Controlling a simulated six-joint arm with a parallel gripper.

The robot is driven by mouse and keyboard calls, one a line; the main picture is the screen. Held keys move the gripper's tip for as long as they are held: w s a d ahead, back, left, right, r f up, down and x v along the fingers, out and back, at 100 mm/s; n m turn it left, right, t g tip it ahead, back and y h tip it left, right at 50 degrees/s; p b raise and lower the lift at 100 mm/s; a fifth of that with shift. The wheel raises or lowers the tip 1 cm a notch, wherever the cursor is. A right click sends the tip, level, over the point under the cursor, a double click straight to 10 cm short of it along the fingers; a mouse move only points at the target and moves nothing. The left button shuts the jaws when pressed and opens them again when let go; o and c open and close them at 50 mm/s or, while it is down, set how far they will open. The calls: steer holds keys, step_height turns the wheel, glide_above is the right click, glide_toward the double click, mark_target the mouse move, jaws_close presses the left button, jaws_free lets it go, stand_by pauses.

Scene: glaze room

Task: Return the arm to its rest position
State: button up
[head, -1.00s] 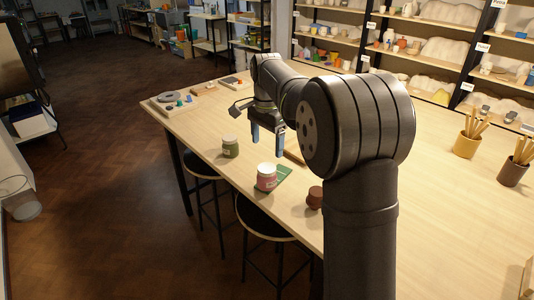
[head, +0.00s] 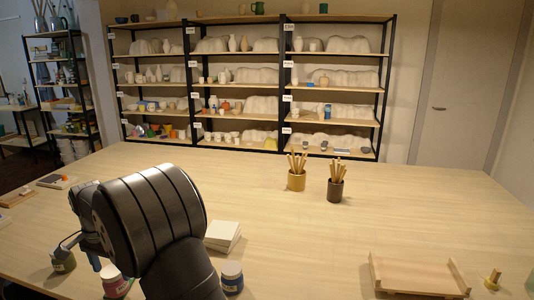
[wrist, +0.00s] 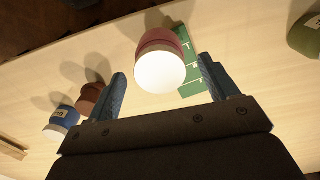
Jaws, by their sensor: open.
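My arm stands at the lower left of the head view, with its big dark joint in front of most of the gripper. One blue finger shows there beside the joint. In the wrist view my gripper (wrist: 162,66) is open, its two blue fingers apart with nothing held between them. A pink jar with a white lid (wrist: 160,70) is in view beyond and between the fingertips, standing on or beside a green card (wrist: 190,65). The pink jar also shows in the head view (head: 114,284), partly cut off by the lower edge.
A green jar (head: 64,262) and a blue jar (head: 232,278) stand near my arm; a brown object (wrist: 88,97) is beside the blue jar. White tiles (head: 223,235), a wooden tray (head: 418,276) and two brush pots, yellow (head: 296,181) and brown (head: 335,190), stand on the table. Its middle is largely clear.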

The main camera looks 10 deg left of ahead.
step_height(320, 180, down, 4)
steer(key=shift+r, duration=0.2)
step_height(320, 180, up, 2)
steer(key=shift+r, duration=0.95)
